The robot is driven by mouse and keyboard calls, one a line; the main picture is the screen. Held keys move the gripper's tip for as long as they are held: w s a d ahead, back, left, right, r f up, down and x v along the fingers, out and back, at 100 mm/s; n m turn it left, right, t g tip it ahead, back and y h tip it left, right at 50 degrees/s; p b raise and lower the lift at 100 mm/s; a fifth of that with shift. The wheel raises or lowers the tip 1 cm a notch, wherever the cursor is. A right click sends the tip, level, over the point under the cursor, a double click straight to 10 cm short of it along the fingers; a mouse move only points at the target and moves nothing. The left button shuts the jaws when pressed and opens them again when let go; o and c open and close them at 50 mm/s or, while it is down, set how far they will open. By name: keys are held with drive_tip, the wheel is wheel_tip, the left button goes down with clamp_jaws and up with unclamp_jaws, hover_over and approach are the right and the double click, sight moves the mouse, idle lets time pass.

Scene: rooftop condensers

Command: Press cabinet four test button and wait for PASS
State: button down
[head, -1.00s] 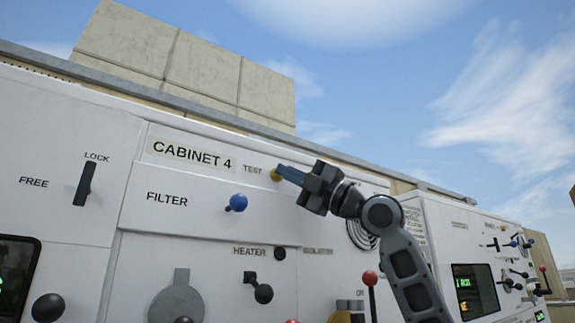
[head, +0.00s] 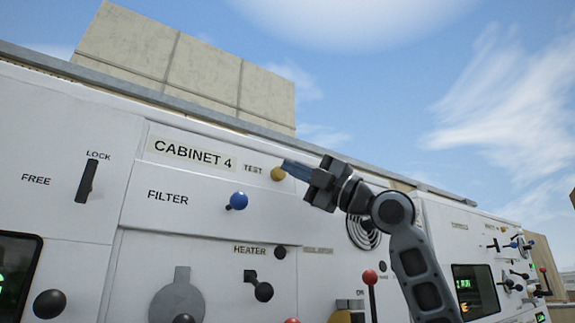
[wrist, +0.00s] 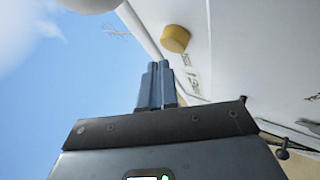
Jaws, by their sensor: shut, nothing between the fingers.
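The yellow TEST button (head: 278,174) sits on the white panel, just right of the CABINET 4 label (head: 190,153). My gripper (head: 287,167) is shut and empty, its blue-grey fingertips beside the button at its upper right. In the wrist view the yellow button (wrist: 175,39) stands out from the panel ahead and right of the shut fingers (wrist: 157,66), with a visible gap. A dark screen (head: 476,291) at the right shows small text that looks like RUN. Another screen (head: 15,275) is cut off at the left edge. I cannot read PASS anywhere.
A blue FILTER knob (head: 237,201), black HEATER lever (head: 262,290), red-topped lever (head: 370,278) and LOCK/FREE handle (head: 87,181) project from the panels below and beside the button. Open sky lies above the cabinet's top edge.

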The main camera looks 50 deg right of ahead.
drive_tip(key=shift+s+a+b, duration=0.2)
drive_tip(key=shift+s+a, duration=0.05)
drive_tip(key=shift+s, duration=0.5)
drive_tip(key=shift+s+a+b, duration=0.15)
drive_tip(key=shift+s+a, duration=0.05)
drive_tip(key=shift+s, duration=0.6)
drive_tip(key=shift+s+a+b, duration=0.2)
drive_tip(key=shift+s+a, duration=0.05)
drive_tip(key=shift+s, duration=0.5)
